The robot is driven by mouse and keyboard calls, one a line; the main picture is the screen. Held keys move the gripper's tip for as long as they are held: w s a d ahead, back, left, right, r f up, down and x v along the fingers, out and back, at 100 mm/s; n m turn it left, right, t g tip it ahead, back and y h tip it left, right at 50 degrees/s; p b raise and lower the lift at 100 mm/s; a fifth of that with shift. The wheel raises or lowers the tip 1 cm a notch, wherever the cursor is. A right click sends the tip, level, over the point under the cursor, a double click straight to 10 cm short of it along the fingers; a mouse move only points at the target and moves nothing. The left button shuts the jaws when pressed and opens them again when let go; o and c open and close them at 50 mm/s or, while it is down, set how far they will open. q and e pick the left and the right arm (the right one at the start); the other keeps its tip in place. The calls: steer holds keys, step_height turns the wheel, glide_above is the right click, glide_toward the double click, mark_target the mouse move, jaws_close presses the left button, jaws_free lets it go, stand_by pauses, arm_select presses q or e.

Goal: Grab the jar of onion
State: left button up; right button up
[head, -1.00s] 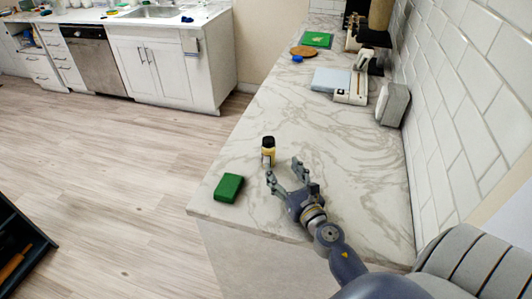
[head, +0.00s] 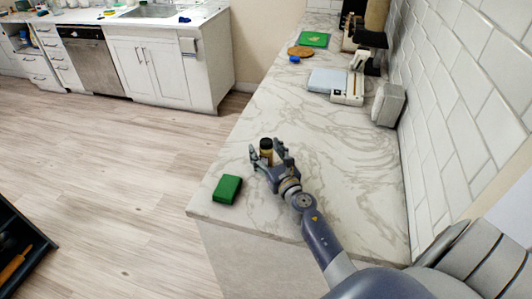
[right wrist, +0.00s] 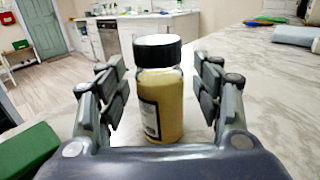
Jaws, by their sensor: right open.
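The jar of onion (head: 266,147) is a small clear jar of yellowish powder with a black lid and a dark label. It stands upright on the marble counter. My right gripper (head: 266,152) is open around it; in the right wrist view the jar (right wrist: 160,100) stands between the two fingers (right wrist: 164,95), with a visible gap on each side. The jar's lower part is hidden by the gripper in the head view. My left gripper is not in view.
A green box (head: 227,189) lies on the counter (head: 322,185) just left of the right gripper, near the front edge. A grey box-like item (head: 388,105) stands by the tiled wall. A white device (head: 347,88) and a green board (head: 314,39) are farther back. The mid counter is clear.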

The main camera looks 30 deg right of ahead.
steer(key=c, duration=1.2)
steer(key=shift+r, duration=0.2)
